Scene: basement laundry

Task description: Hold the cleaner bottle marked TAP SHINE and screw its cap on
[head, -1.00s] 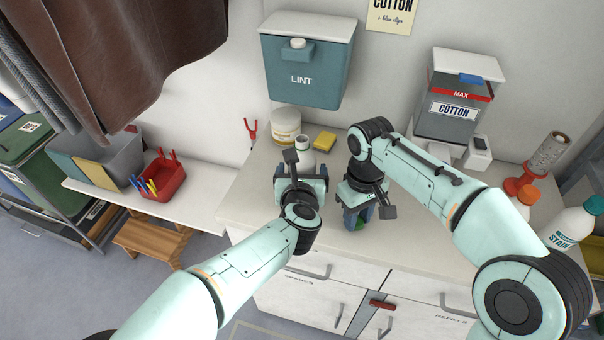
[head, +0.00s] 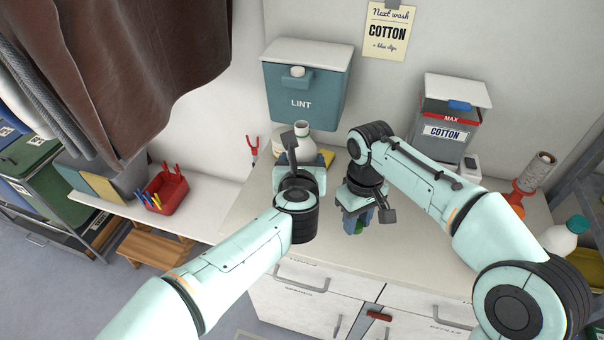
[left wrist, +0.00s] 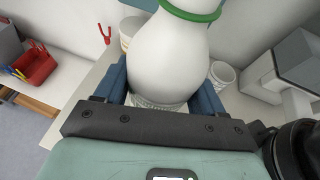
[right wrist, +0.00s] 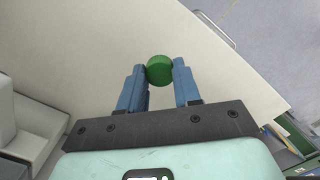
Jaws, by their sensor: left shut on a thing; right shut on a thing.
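A white rounded bottle (head: 285,142) with an open mouth shows behind my left gripper in the head view. In the left wrist view my left gripper (left wrist: 163,88) is shut around the bottle (left wrist: 170,55), which has a green ring at its neck (left wrist: 192,13). Its marking is not visible. My right gripper (right wrist: 160,72) is shut on a green cap (right wrist: 159,69) at its fingertips. In the head view the right gripper (head: 356,224) points down over the counter, to the right of and apart from the bottle, with the cap (head: 361,228) partly hidden.
The white counter (head: 420,250) is mostly clear in front. The LINT box (head: 302,85) is on the wall behind. The COTTON box (head: 447,125) and a white bottle (head: 560,240) stand right. A red basket (head: 168,193) is left.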

